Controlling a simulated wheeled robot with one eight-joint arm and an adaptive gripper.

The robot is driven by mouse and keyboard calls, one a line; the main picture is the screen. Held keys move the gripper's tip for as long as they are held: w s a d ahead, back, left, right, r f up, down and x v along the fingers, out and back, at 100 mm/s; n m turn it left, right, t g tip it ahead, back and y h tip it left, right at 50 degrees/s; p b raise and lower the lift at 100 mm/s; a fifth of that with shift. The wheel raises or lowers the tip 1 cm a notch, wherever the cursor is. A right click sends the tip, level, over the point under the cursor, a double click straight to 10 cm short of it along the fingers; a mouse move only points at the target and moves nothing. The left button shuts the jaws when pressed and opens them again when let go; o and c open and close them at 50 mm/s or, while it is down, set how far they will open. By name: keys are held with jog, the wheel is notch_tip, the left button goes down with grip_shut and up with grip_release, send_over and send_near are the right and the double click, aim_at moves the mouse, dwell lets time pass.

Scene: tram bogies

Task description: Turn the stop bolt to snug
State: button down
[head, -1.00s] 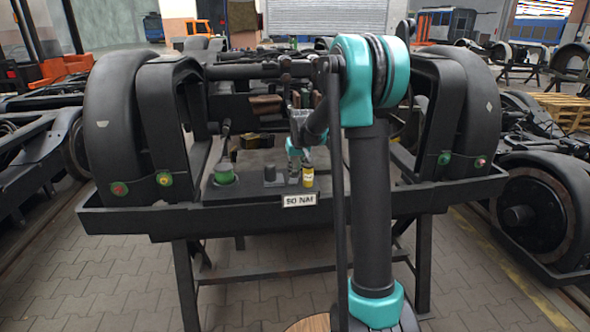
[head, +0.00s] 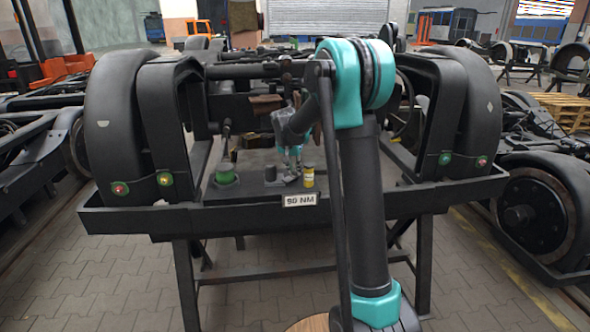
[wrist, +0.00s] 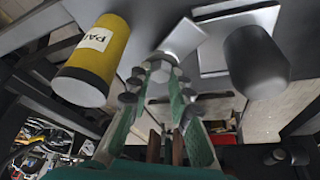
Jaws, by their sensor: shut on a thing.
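My gripper (wrist: 158,92) points down over the bench, between a yellow can and a dark cylinder. Its green-lined fingers are shut on a small grey metal piece, which I take to be the stop bolt (wrist: 158,87). A flat light-grey metal piece (wrist: 182,38) shows just beyond it. The bolt's lower part and thread are hidden. In the head view my gripper (head: 292,172) is small, partly behind my own arm, and stands just left of the yellow can (head: 308,176). The same can shows at upper left in the wrist view (wrist: 92,62), close to the fingers.
The dark cylinder (wrist: 257,62) stands close on the other side; it also shows in the head view (head: 270,174). A green pot (head: 225,174) with an upright tool stands farther left. A sign (head: 300,199) hangs on the bench's front edge. Large dark wheels (head: 112,120) flank the bench.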

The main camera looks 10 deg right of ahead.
aim_at(287, 181)
jog(key=shift+m+g+h, duration=0.4)
jog(key=shift+m+h, duration=0.1)
jog(key=shift+m, duration=1)
jog(key=c, duration=1.4)
grip_release()
jog(key=shift+o, duration=0.2)
jog(key=shift+a+r, duration=0.1)
jog(key=v, duration=1.1)
jog(key=shift+a+r, duration=0.15)
jog(key=shift+r, duration=0.2)
jog(key=shift+s, duration=0.1)
